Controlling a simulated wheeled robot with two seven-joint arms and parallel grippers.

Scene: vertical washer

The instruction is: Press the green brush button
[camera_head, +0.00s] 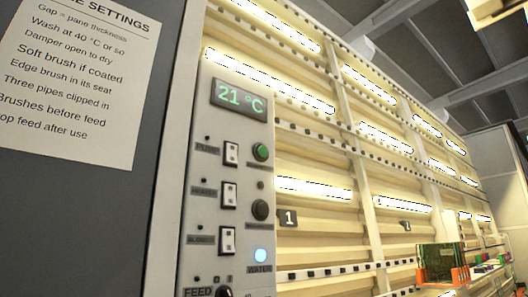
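A control panel (204,228) stands upright at centre left. A round green button (261,152) sits near its upper right, beside a white rocker switch (231,153) labelled PUMP. The small label under the green button is too small to read. Below it are a dark round button (261,210) and a glowing pale blue round light or button (261,255) labelled WATER. A display (239,100) above reads 21 °C in green. Neither of my grippers is in view, and nothing touches the green button.
More rocker switches (229,195) and a FEED knob (225,293) are on the panel. A settings sheet (70,75) hangs at the left. A long cream ribbed wall with lit tubes (313,189) recedes right, towards a dark greenish pane in orange holders (460,275).

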